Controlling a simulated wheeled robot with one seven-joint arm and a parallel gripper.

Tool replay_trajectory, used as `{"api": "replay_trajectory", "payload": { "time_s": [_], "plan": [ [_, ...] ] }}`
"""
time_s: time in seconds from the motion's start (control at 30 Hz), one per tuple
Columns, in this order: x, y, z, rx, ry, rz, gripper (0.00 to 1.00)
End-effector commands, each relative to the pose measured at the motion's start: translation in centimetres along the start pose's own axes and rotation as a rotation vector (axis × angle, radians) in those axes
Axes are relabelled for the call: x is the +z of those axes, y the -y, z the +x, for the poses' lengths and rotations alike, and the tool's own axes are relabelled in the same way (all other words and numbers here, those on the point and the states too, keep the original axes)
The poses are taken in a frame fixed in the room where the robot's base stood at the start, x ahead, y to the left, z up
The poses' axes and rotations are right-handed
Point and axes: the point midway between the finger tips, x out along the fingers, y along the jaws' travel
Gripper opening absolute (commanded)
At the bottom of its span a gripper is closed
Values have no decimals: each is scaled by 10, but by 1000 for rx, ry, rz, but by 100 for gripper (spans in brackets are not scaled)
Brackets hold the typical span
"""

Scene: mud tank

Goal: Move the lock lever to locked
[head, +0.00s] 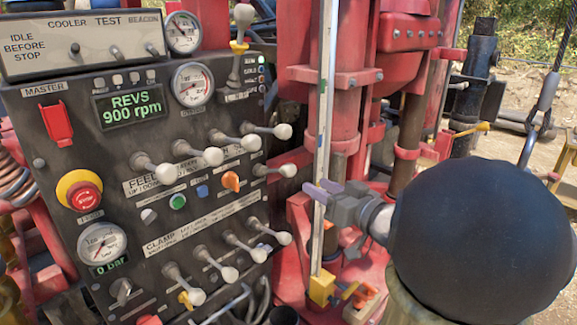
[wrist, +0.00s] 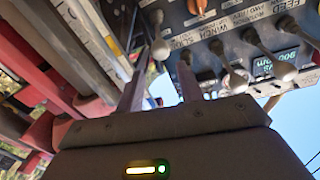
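Several white-knobbed levers stick out of the dark control panel (head: 60,185); no label reads clearly as lock, so I cannot tell which is the lock lever. One upright lever with a yellow collar (head: 240,47) stands at the panel's top right. A lone side lever (head: 287,170) sticks out at the right edge, below the upper lever row. My gripper (head: 317,190) is open and empty, just right of this side lever and apart from it. In the wrist view, upside down, a white knob (wrist: 160,49) shows beyond the open fingers (wrist: 160,85).
A red emergency stop (head: 84,196) and a red guarded switch (head: 56,121) are on the panel's left. A lower lever row (head: 229,273) lies below. A red mast with a pale vertical rail (head: 323,130) stands close to my gripper. Open ground shows at the far right.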

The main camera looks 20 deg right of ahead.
Motion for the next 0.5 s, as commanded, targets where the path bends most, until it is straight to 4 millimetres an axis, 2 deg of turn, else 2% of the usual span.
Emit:
{"api": "replay_trajectory", "payload": {
  "time_s": [0.1, 0.5],
  "plan": [
    [-2, 1, 22, -3, 3, 3, 37],
    [-2, 0, 91, -2, 2, 2, 37]
  ]
}}
